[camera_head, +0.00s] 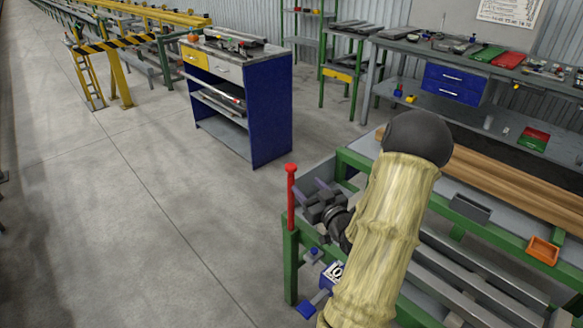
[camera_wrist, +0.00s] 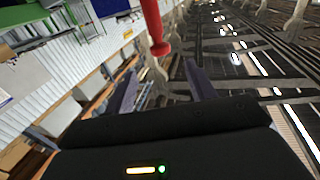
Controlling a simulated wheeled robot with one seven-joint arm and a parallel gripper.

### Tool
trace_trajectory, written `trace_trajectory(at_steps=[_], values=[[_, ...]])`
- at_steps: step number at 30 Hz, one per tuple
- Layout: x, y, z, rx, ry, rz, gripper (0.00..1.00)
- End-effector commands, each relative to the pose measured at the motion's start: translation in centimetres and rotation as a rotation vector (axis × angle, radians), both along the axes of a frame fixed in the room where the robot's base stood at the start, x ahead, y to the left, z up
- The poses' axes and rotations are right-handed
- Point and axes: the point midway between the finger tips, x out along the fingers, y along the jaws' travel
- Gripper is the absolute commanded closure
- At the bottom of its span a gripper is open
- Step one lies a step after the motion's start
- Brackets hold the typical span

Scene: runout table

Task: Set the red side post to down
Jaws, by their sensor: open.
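The red side post (camera_head: 291,196) stands upright at the left corner of the green-framed runout table (camera_head: 290,262), with a wider cap on top. In the wrist view the red post (camera_wrist: 152,22) comes down from the top edge, and its capped end is seen near the gap between my finger tips. My gripper (camera_head: 309,189) is open and empty, close to the right of the post in the head view. Its two dark fingers also show in the wrist view (camera_wrist: 160,68). I cannot tell whether they touch the post.
A blue crank or valve part (camera_head: 314,304) sits below my arm at the table's side. An orange bin (camera_head: 543,250) and a grey bin (camera_head: 470,208) are at the right. A blue cabinet (camera_head: 270,110) stands behind. The floor at left is clear.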

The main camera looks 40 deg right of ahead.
Motion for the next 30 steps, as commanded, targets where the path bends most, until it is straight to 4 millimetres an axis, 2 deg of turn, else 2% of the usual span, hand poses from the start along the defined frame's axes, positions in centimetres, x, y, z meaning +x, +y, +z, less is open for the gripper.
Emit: trace_trajectory(at_steps=[6,16,21,29,30], values=[[4.0,-0.7,0.1,0.0,-0.002,0.002,0.45],[9.3,-1.7,0.1,0.0,-0.001,0.002,0.45],[10.6,-2.0,0.0,0.0,0.0,-0.001,0.45],[10.7,-2.0,0.0,0.0,0.001,-0.001,0.45],[10.7,-2.0,0.0,0.0,0.001,-0.001,0.49]])
